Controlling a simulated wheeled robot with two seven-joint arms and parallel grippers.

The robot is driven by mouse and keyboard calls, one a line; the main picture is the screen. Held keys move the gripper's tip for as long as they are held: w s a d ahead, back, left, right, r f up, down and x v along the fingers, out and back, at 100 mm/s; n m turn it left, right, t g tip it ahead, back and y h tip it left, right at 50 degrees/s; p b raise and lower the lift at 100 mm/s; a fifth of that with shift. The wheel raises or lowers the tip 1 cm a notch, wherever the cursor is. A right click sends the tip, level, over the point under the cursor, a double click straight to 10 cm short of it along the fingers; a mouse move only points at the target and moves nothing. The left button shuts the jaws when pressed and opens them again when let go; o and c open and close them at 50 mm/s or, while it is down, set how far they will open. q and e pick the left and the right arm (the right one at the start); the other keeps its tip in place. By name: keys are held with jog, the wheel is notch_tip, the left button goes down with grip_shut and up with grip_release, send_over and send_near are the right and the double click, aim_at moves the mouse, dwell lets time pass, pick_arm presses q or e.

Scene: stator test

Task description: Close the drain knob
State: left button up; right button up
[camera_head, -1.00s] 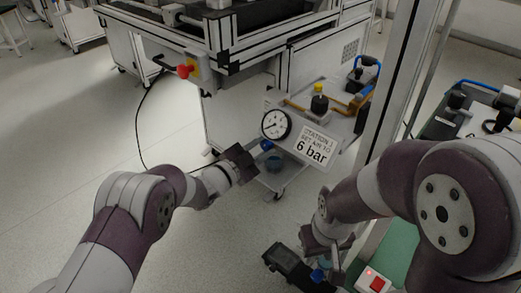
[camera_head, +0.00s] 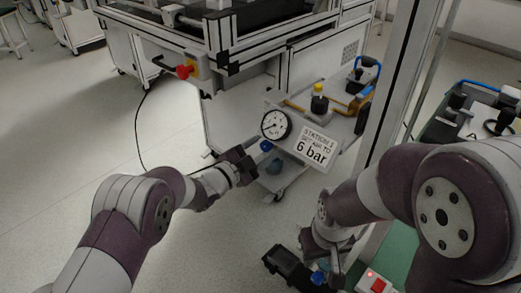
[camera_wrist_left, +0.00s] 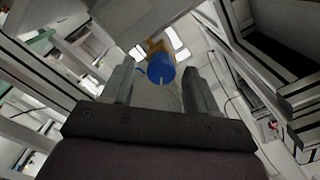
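The blue drain knob (camera_head: 265,145) sits below the pressure gauge (camera_head: 276,124) on the white cart. In the left wrist view the blue knob (camera_wrist_left: 161,69) shows between and beyond my fingertips, with a brass-coloured part behind it. My left gripper (camera_wrist_left: 158,82) is open and empty, its two fingers apart on either side of the knob's line. In the head view my left gripper (camera_head: 246,163) is just left of and below the knob. My right gripper (camera_head: 322,255) hangs low at the right; its fingers are not clear.
A "6 bar" sign (camera_head: 316,148) stands right of the gauge. A blue-grey cup (camera_head: 274,166) is below the knob. A black device (camera_head: 288,265) and a red switch (camera_head: 378,285) lie near my right gripper. A frame post (camera_head: 396,90) rises at the right.

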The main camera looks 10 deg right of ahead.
pick_arm(q)
jog(key=shift+s+a+r, duration=0.15)
jog(key=shift+a, duration=0.15)
jog(key=p+v, duration=0.4)
jog(key=v, duration=0.8)
jog(key=shift+p, duration=0.4)
